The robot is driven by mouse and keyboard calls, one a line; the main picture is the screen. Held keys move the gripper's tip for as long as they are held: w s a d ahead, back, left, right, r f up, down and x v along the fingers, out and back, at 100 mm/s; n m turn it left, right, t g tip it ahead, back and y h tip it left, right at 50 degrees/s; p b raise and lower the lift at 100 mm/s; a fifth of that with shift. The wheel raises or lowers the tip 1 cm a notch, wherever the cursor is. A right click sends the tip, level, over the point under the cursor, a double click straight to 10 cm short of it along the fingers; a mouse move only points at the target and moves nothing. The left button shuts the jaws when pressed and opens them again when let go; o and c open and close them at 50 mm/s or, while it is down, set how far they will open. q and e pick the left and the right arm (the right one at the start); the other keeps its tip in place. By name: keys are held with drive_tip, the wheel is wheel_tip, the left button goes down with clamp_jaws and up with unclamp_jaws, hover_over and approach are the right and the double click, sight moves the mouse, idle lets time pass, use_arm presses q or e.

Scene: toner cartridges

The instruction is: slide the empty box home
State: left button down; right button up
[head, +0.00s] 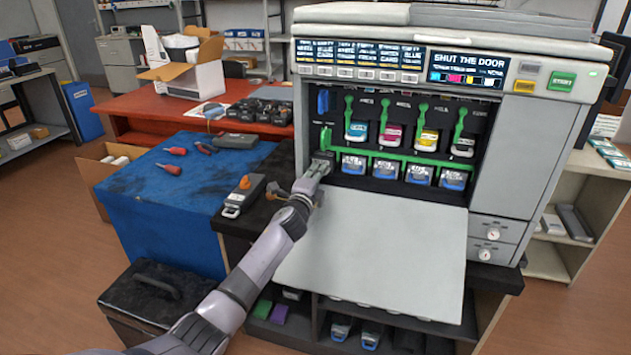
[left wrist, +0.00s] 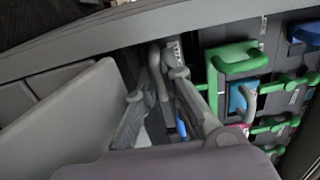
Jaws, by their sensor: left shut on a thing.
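My left gripper (head: 314,178) reaches to the left end of the printer's (head: 545,130) open bay. It is shut on the grey box (head: 323,157), which sits mostly inside the left slot with its front end showing. In the left wrist view my left gripper (left wrist: 160,80) has its fingers at the box's grey handle, and a small label on the box (left wrist: 174,47) shows. How deep the box sits is hidden. The printer's front door (head: 375,250) hangs open below the bay. The display (head: 467,70) reads "SHUT THE DOOR". My right gripper is not in view.
Green levers (head: 421,115) and coloured cartridges stand right of the box, with blue-labelled units (head: 387,170) below. A grey box with an orange cap (head: 244,192) lies left of my forearm. Tools lie on the blue mat (head: 150,205). A black case (head: 155,290) stands on the floor.

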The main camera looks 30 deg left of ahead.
use_arm(q)
drive_tip(key=c, duration=1.7)
unclamp_jaws()
drive_tip(key=shift+r, duration=0.1)
drive_tip(key=shift+o, duration=0.3)
drive_tip(key=shift+s, duration=0.1)
